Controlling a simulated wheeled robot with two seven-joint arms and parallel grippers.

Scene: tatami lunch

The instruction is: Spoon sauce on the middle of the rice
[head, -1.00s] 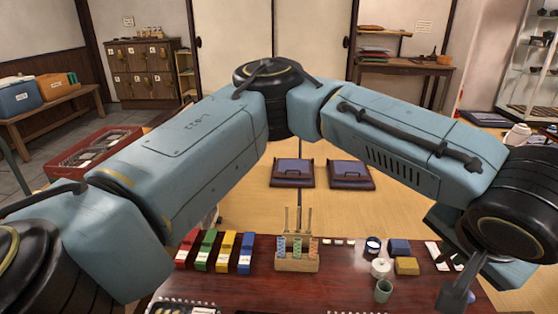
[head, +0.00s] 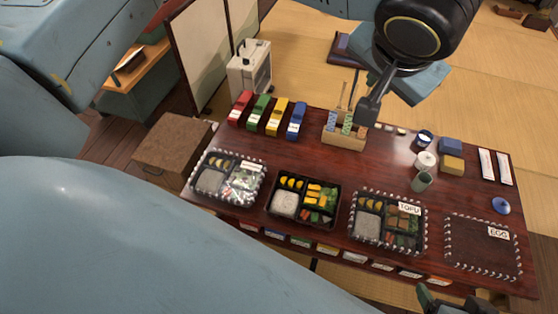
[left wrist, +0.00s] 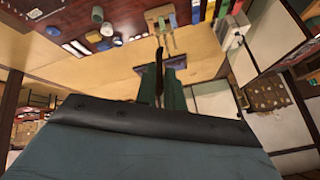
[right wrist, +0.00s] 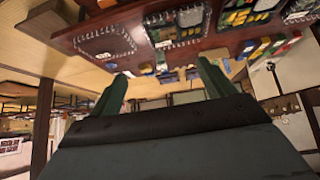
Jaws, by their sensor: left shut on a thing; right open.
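My left gripper (left wrist: 164,84) is shut on a dark, narrow utensil (left wrist: 158,62), likely the spoon, which stands out between its fingers in the left wrist view. Its bowl cannot be made out. In the head view the left arm reaches over the back of the table. My right gripper (right wrist: 162,86) is open and empty. Its fingertips show at the bottom of the head view (head: 453,300), in front of the table. The pale rice (head: 285,204) fills one compartment of an open black lunch box (head: 333,222).
An empty EGG place (head: 480,245) is at far right.

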